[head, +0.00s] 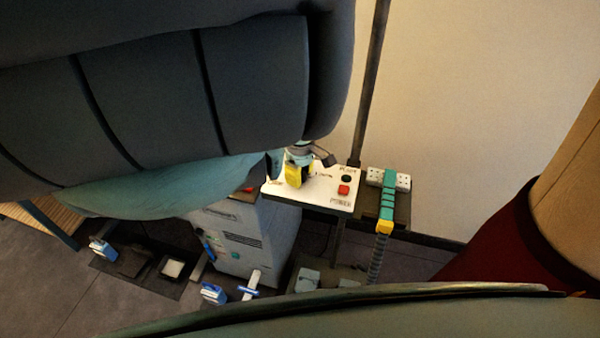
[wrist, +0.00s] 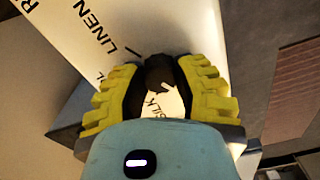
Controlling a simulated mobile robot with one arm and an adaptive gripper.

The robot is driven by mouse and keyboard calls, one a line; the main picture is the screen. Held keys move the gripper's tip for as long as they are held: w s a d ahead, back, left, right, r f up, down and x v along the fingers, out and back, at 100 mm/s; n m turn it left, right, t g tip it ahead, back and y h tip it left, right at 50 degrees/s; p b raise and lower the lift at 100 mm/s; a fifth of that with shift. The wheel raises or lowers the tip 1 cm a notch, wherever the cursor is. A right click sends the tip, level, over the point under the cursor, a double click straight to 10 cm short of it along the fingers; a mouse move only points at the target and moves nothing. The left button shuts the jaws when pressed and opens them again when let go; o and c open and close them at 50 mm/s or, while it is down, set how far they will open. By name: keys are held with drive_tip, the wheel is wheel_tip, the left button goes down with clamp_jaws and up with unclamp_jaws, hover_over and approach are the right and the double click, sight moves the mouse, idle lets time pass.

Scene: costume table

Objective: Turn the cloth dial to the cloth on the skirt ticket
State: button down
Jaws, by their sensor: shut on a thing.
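The cloth dial (wrist: 158,72) is a small black knob on a white panel (wrist: 88,40), seen in the wrist view. My gripper (wrist: 160,82) is shut on the dial, with a yellow, black-padded finger on each side. LINEN is printed to the dial's upper left and SILK below it between the fingers. Other words are partly hidden or cut off. I cannot tell which word the dial points to. In the head view, my gripper (head: 299,176) is at the left part of the panel (head: 320,194), where the dial is hidden. I cannot make out the skirt ticket.
A grey cabinet (head: 243,240) stands lower left. A dark pole (head: 370,80) rises behind.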

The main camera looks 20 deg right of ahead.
drive_tip(key=shift+m, duration=0.3)
drive_tip(key=m+b, duration=0.1)
drive_tip(key=m, duration=0.4)
drive_tip(key=shift+f+b, duration=0.1)
drive_tip(key=shift+b, duration=0.25)
drive_tip(key=m+b, duration=0.1)
drive_tip(key=m, duration=0.5)
drive_tip(key=shift+m, duration=0.3)
drive_tip(key=m, duration=0.6)
drive_tip(key=shift+w+b, duration=0.1)
drive_tip(key=shift+b, duration=0.25)
drive_tip(key=m, duration=0.5)
drive_tip(key=shift+m, duration=0.3)
drive_tip(key=c, duration=0.6)
unclamp_jaws()
